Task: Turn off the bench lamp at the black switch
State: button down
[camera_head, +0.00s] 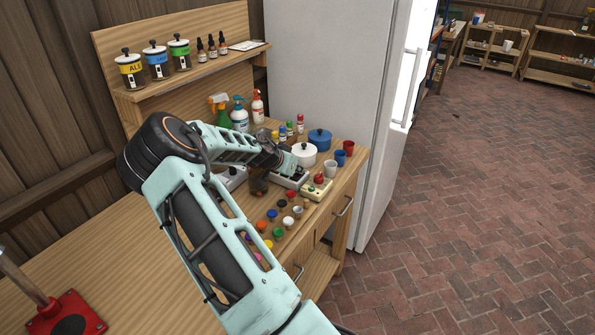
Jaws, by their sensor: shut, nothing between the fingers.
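My gripper (296,172) is at the far end of my arm, low over the right part of the bench. It is small in the view and partly hidden by my wrist; its fingers are shut with nothing held. Just below it is a grey box or tray (291,183). Right beside that stands a cream box with a red knob (317,188). I cannot make out a black switch or the bench lamp for certain; my arm and gripper cover part of the bench. I cannot tell whether the gripper touches anything.
Several coloured caps (278,233) lie on the bench front. A white pot (304,154), a blue pot (320,139) and cups (330,169) stand close behind the gripper. Spray bottles (240,115) are at the back. A white fridge (330,65) borders the right. A red base (67,317) stands bottom left.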

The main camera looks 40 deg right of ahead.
jog(key=shift+w+d+r, duration=0.15)
jog(key=shift+d+r, duration=0.05)
jog(key=shift+d, duration=0.15)
jog(key=shift+d+f, duration=0.1)
jog(key=shift+d, duration=0.1)
jog(key=shift+r, duration=0.25)
jog(key=r, duration=0.4)
jog(key=shift+w+d+r+p, duration=0.1)
jog(key=shift+d+r+p, duration=0.1)
jog(key=shift+d+p, duration=0.15)
jog(key=b+v, duration=0.1)
jog(key=v, duration=0.8)
jog(key=shift+r+b, duration=0.35)
jog(key=shift+r, duration=0.15)
